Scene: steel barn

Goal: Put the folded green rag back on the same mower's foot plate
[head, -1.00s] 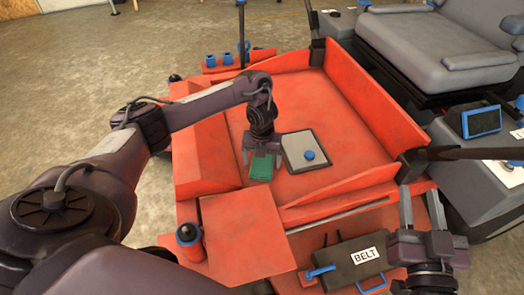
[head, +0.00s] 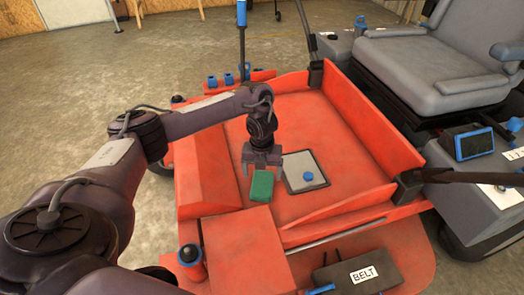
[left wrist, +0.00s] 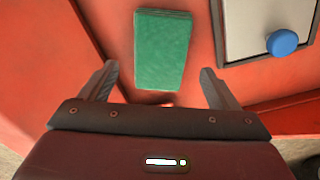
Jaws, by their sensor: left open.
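The folded green rag (head: 261,187) lies on the orange foot plate (head: 320,118) of the mower, left of a grey panel. In the left wrist view the rag (left wrist: 162,50) shows whole, just beyond and between the fingertips, with nothing gripping it. My left gripper (head: 262,165) points down just behind the rag in the head view. Its fingers (left wrist: 157,82) are spread apart and empty. My right gripper is outside both current views.
A grey panel with a blue knob (head: 308,177) lies right of the rag. Raised orange walls edge the foot plate. The grey seat (head: 430,62) stands at back right.

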